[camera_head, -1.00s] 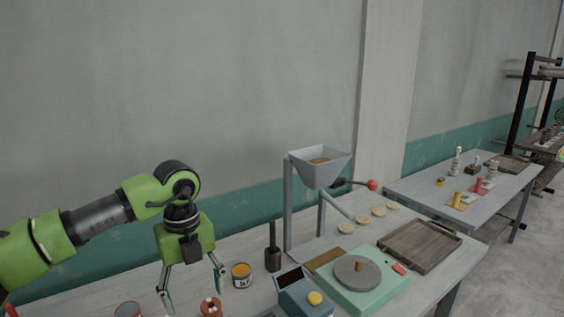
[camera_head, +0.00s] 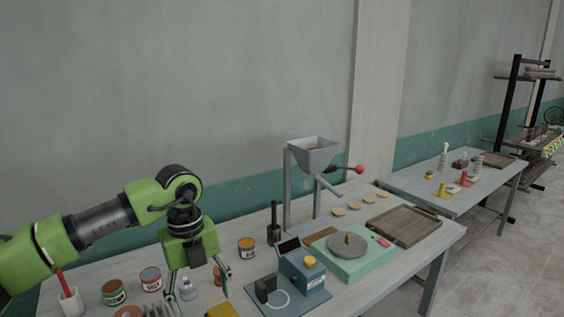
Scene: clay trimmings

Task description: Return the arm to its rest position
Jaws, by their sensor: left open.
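My left arm comes in from the left, green and black. Its left gripper (camera_head: 197,279) points down over the left part of the workbench (camera_head: 238,225), with its fingers spread apart and nothing held between them. A small pale bottle (camera_head: 188,290) shows close to the left finger; I cannot tell whether they touch. My right gripper is not in view.
Labelled tins (camera_head: 151,279) and a white cup with a red stick (camera_head: 70,300) stand left. A blue device (camera_head: 302,270), green turntable scale (camera_head: 348,255), wooden tray (camera_head: 404,226) and hopper stand (camera_head: 313,150) stand right. A second table (camera_head: 420,180) is beyond.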

